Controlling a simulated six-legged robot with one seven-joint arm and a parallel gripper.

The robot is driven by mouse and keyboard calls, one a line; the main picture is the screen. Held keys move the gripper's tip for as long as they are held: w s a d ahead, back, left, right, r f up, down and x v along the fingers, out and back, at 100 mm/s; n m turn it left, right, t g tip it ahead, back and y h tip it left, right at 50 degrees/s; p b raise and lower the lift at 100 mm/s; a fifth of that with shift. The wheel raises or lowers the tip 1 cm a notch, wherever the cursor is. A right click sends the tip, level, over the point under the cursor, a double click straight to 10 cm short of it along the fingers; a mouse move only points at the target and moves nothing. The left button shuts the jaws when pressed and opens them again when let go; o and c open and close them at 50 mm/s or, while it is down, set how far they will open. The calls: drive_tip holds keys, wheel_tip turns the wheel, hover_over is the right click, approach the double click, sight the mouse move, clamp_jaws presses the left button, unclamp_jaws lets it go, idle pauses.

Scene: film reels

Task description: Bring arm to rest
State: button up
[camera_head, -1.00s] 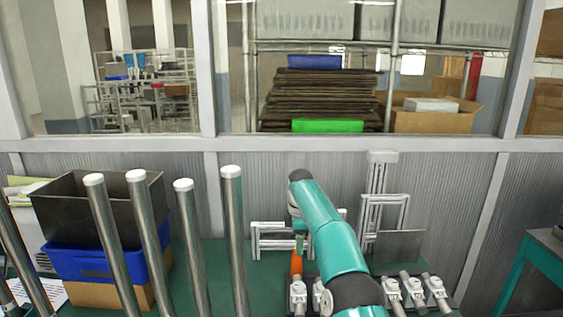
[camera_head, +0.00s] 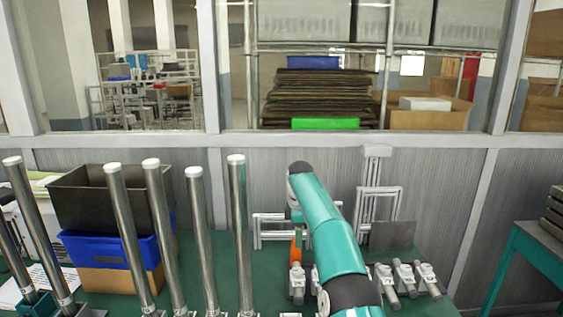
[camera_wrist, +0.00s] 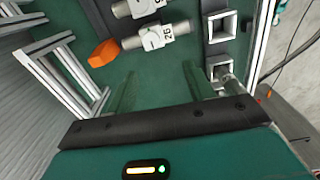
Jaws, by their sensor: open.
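My gripper (camera_wrist: 161,92) shows in the wrist view, its two green fingers apart with nothing between them. It is above the green table top (camera_wrist: 80,12). In the head view my teal arm reaches forward over the table, and the fingers are hidden behind it.
Several metal posts (camera_head: 240,230) with white caps stand on the left. Behind them are a dark bin (camera_head: 80,205) and a blue crate (camera_head: 95,255). Clamp-like fittings (camera_wrist: 154,37) and an orange piece (camera_wrist: 104,53) lie near my gripper, beside an aluminium frame (camera_wrist: 70,80).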

drive_tip(key=s+d+r+m+t, duration=0.1)
drive_tip(key=s+r+m, duration=0.1)
drive_tip(key=s+r, duration=0.3)
drive_tip(key=s+r+m+t, duration=0.1)
drive_tip(key=s+r+m, duration=0.15)
drive_tip(key=r, duration=0.55)
drive_tip(key=s+d+r+m+t, duration=0.1)
drive_tip(key=s+d+r+m, duration=0.15)
drive_tip(key=s, duration=0.45)
drive_tip(key=s+d+r+m, duration=0.1)
drive_tip(key=s+r, duration=0.2)
drive_tip(key=s, duration=0.3)
drive_tip(key=s+d+f+m, duration=0.2)
drive_tip(key=s+f+m, duration=0.1)
drive_tip(key=s, duration=0.6)
drive_tip(key=s+d+f+m+t, duration=0.1)
drive_tip(key=s+f+m, duration=0.2)
drive_tip(key=s, duration=0.6)
drive_tip(key=s+d+f+m+t, duration=0.1)
drive_tip(key=s+d+f+m, duration=0.1)
drive_tip(key=s, duration=0.7)
drive_tip(key=shift+s+d+f+m, duration=0.15)
drive_tip(key=shift+d+f+m, duration=0.2)
drive_tip(key=shift+f+m, duration=0.5)
